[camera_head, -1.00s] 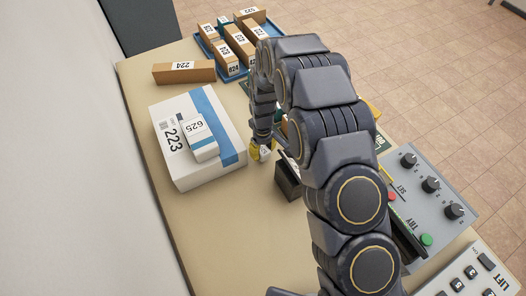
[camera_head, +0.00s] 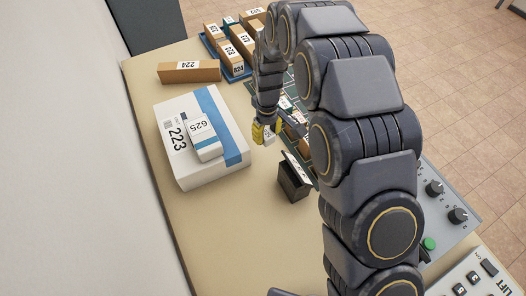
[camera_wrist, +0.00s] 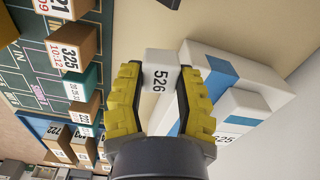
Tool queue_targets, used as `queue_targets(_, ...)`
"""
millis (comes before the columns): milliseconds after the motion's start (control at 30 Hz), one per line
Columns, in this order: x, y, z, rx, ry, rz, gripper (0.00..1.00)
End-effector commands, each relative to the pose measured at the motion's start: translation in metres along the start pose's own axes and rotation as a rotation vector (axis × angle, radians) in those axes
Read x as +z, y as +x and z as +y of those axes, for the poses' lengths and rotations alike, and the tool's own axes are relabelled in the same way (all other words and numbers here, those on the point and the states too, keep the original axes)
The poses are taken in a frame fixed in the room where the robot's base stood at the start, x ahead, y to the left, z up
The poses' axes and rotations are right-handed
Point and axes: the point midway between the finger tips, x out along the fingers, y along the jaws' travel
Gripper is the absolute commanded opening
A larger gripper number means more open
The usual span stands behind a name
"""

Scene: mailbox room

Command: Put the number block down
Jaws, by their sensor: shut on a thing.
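A small white number block (camera_wrist: 161,70) marked 526 sits between the yellow fingers of my gripper (camera_wrist: 158,82) in the wrist view. The fingers are shut on its two sides. In the head view my gripper (camera_head: 263,133) is over the tan table, just right of the big white box (camera_head: 215,176) marked 223. The block (camera_head: 269,139) shows only in part there, beside the fingertips. I cannot tell whether its underside touches the table.
A white box (camera_head: 204,141) marked 625 lies on the big box. A black holder (camera_head: 294,181) with a card stands nearer. A green board (camera_wrist: 38,58) with several brown blocks lies beside the gripper. A brown box (camera_head: 188,72) and blue tray (camera_head: 236,79) are at the far end.

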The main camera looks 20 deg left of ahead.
Motion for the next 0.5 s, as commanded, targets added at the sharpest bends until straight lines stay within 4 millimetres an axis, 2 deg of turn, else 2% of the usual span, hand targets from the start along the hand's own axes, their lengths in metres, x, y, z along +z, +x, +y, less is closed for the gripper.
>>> queue_targets(33,0.0,-0.009,-0.004,0.001,0.001,0.003,0.09)
queue_targets(167,0.009,-0.015,-0.025,-0.002,0.015,0.0,0.09)
queue_targets(400,0.048,-0.007,-0.087,-0.006,0.079,-0.003,0.09)
queue_targets(500,0.067,-0.005,-0.107,-0.007,0.106,-0.003,0.09)
